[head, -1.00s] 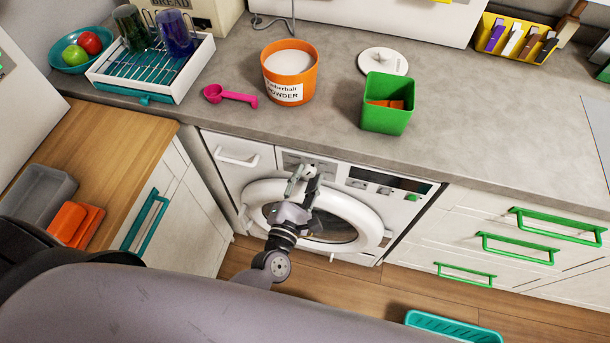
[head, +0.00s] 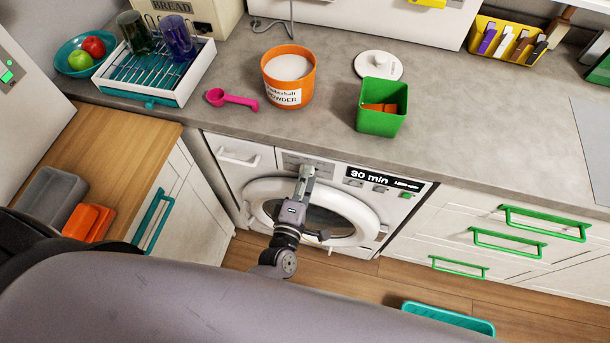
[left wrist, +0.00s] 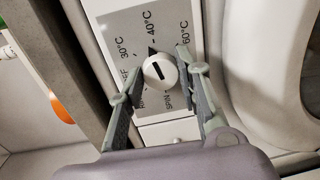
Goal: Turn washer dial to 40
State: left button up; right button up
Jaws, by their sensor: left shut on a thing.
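The washer (head: 335,195) is white and stands under the counter, its round door closed. Its dial (left wrist: 160,72) is a small white knob with a black line on a grey panel marked 30°C, 40°C, 60°C and SPIN. A black wedge at the knob's edge points at the 40°C mark. My left gripper (head: 306,172) is at the dial, hiding it in the head view. In the left wrist view its two fingers (left wrist: 152,76) are on either side of the knob, shut on it. The washer display (head: 382,179) reads 30 min. My right gripper is not in view.
The counter above holds an orange powder tub (head: 289,85), a pink scoop (head: 230,99) and a green box (head: 381,115). Green-handled drawers (head: 510,240) are to the right. A teal-handled cupboard (head: 160,205) is to the left. A teal tray (head: 449,319) lies on the floor.

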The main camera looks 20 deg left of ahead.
pick_arm(q)
jog(key=shift+m+p, duration=0.3)
jog(key=shift+m, duration=0.7)
jog(key=o, duration=1.1)
jog(key=shift+o, duration=0.2)
jog(key=shift+s, duration=0.1)
jog(key=s, duration=1.1)
jog(key=shift+s+r, duration=0.35)
jog(key=shift+s, duration=0.05)
jog(key=shift+f, duration=0.1)
